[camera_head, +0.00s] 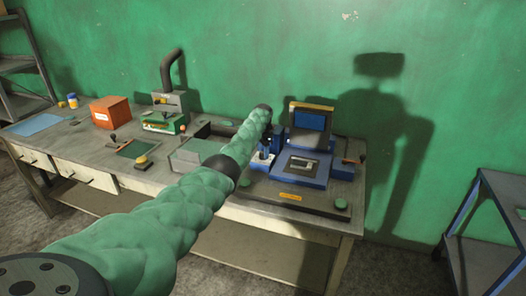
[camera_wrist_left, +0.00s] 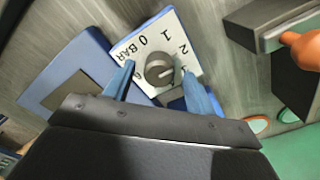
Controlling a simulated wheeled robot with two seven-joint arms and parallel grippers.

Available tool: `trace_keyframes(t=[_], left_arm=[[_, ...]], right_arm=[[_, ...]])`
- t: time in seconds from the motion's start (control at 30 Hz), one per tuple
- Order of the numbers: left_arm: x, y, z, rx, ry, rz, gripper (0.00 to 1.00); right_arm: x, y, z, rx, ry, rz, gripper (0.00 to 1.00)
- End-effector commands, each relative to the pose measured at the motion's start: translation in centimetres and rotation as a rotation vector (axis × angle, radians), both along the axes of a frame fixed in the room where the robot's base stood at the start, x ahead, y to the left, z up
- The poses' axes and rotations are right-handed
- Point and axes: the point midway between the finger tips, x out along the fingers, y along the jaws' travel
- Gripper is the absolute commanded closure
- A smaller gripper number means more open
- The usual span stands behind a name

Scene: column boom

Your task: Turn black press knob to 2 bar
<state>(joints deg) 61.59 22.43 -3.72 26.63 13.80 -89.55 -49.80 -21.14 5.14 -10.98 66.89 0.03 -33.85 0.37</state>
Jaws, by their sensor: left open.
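The black press knob (camera_wrist_left: 160,69) shows dark grey in the left wrist view, on a white dial plate (camera_wrist_left: 143,40) marked 0 BAR, 1 and 2. A pale line on the knob points roughly right, towards the side of the 2; its exact reading is unclear. My left gripper (camera_wrist_left: 158,72) is open, its two blue fingers on either side of the knob; contact cannot be told. In the head view my left gripper (camera_head: 266,152) is at the left of the blue press (camera_head: 311,168), and I cannot make out the knob there. My right gripper is not in view.
A blue-framed shelf (camera_head: 487,240) stands at right.

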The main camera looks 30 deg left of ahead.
Motion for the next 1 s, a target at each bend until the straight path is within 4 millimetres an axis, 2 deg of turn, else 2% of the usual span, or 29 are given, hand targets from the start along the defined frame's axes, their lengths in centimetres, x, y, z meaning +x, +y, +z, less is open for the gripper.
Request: trace_keyframes(t=[0.13,0.23,0.33,0.6,0.8,1.0], left_arm=[[0.0,0.0,0.3,0.0,0.001,0.0,0.44],[0.0,0.0,1.3,0.0,-0.001,-0.001,0.44],[0.0,0.0,2.8,0.001,-0.001,-0.001,0.44],[0.0,0.1,6.6,0.001,-0.002,0.0,0.44],[0.0,0.0,7.7,0.001,-0.001,0.0,0.44],[0.0,0.0,7.8,0.0,0.0,0.0,0.44]], right_arm=[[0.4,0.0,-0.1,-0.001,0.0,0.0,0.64],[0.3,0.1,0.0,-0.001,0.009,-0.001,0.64],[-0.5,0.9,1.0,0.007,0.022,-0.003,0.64],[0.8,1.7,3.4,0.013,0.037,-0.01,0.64],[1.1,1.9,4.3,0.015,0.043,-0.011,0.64],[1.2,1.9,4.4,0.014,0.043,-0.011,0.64]])
